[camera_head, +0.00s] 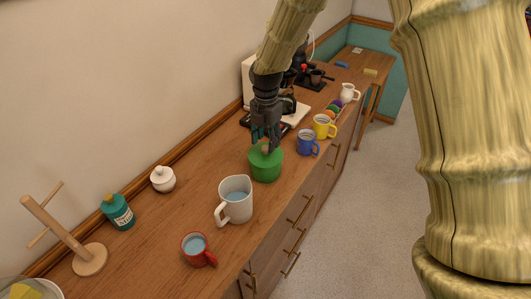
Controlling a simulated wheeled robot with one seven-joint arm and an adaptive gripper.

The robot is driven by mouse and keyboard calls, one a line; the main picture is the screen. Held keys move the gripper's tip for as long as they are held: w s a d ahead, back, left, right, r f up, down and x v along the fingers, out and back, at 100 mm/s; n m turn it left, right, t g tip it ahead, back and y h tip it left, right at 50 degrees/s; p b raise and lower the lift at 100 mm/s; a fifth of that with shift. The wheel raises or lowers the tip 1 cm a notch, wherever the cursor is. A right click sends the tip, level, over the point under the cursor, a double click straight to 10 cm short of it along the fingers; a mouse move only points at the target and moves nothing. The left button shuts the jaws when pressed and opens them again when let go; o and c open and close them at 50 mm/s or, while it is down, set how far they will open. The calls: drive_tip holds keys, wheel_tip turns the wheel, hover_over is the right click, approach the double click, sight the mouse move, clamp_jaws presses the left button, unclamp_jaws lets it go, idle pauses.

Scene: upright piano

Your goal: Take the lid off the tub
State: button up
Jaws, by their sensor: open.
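The green tub (265,170) stands upright on the wooden counter, near the middle of the head view. Its lid (258,155) is on top, also green, with a small tan knob (265,147). My gripper (266,143) points down from above, right over the lid, with its fingers open around or just beside the knob. I cannot tell whether the fingers touch the knob. The fingers partly hide the lid's far side.
A white jug (236,200) stands close in front of the tub, and a blue mug (307,142) to its right. A yellow mug (324,126), a red mug (196,249) and a white sugar pot (163,179) stand nearby. The counter left of the tub is clear.

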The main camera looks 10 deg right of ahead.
sight(265, 147)
drive_tip(key=shift+s+f+p, duration=0.25)
drive_tip(key=shift+f+p, duration=0.05)
drive_tip(key=shift+f, duration=0.05)
drive_tip(key=f, duration=0.3)
drive_tip(key=shift+w+p, duration=0.4)
drive_tip(key=shift+s+f, duration=0.15)
drive_tip(key=shift+s, duration=0.05)
clamp_jaws()
